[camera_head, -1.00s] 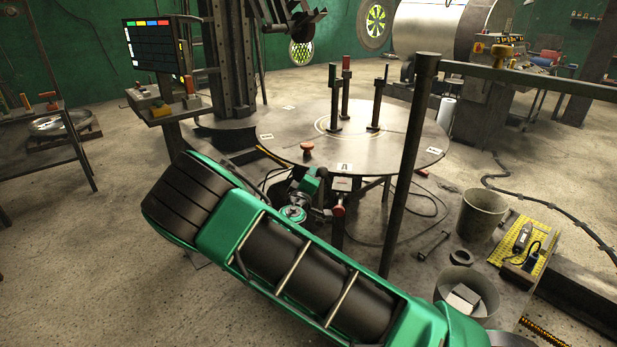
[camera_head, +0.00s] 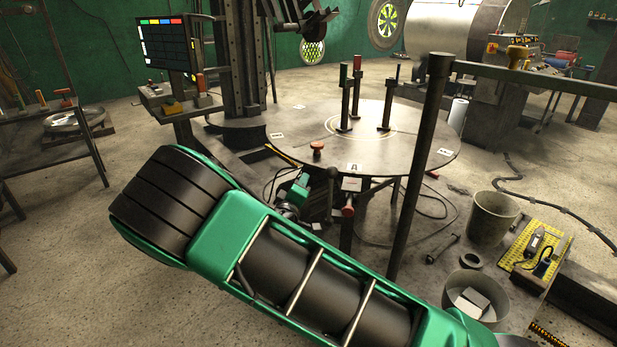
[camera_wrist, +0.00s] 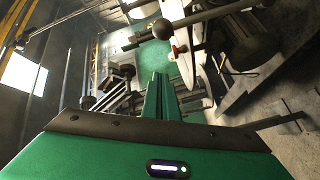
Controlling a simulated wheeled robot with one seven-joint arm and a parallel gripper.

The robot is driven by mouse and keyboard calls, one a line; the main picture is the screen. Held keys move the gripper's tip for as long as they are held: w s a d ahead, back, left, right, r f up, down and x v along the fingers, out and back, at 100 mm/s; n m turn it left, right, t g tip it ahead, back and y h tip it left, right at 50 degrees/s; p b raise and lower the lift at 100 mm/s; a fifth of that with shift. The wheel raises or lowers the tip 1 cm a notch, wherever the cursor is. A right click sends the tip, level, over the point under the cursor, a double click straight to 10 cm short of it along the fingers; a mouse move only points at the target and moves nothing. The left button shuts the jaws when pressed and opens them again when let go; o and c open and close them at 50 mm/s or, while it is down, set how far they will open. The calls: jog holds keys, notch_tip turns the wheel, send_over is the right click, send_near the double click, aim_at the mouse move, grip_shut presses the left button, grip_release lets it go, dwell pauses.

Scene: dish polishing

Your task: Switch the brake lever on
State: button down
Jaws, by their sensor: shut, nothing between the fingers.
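In the head view, a lever with a red knob (camera_head: 348,208) hangs below the front edge of the round table, under a small pale box (camera_head: 352,184). I cannot tell for sure that it is the brake lever. In the wrist view, a rod ending in a dark ball knob (camera_wrist: 163,28) shows beyond the fingertips, with a smaller orange-red knob (camera_wrist: 180,49) below it. My gripper (camera_wrist: 160,78) is shut and empty, its green fingers together and apparently short of the dark knob.
The round table (camera_head: 300,125) carries several upright posts and an orange mushroom button (camera_head: 317,147). A dark vertical post (camera_head: 420,170) with a rail stands right of the lever. A control panel (camera_head: 168,45) stands left; buckets (camera_head: 492,215) stand right. Open floor lies at left.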

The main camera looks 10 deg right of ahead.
jog(key=shift+v, duration=1.15)
jog(key=s+d+m+g+h, duration=0.1)
jog(key=s+d+m+g, duration=0.35)
jog(key=d, duration=0.65)
jog(key=s+d+m+g+h, duration=0.1)
jog(key=s+d+m+g, duration=0.3)
jog(key=d, duration=0.6)
jog(key=s+d+m+g+y, duration=0.3)
jog(key=s+d+g, duration=0.4)
jog(key=s, duration=0.6)
jog(key=s+a+r+m+y, duration=0.1)
jog(key=s+a+r+y, duration=0.1)
jog(key=s, duration=1)
jog(key=s+a+r+m+y, duration=0.1)
jog(key=s+r+y, duration=0.3)
jog(key=s, duration=0.8)
jog(key=shift+a+r+y, duration=0.25)
jog(key=shift+a+y, duration=0.15)
jog(key=shift+y, duration=0.4)
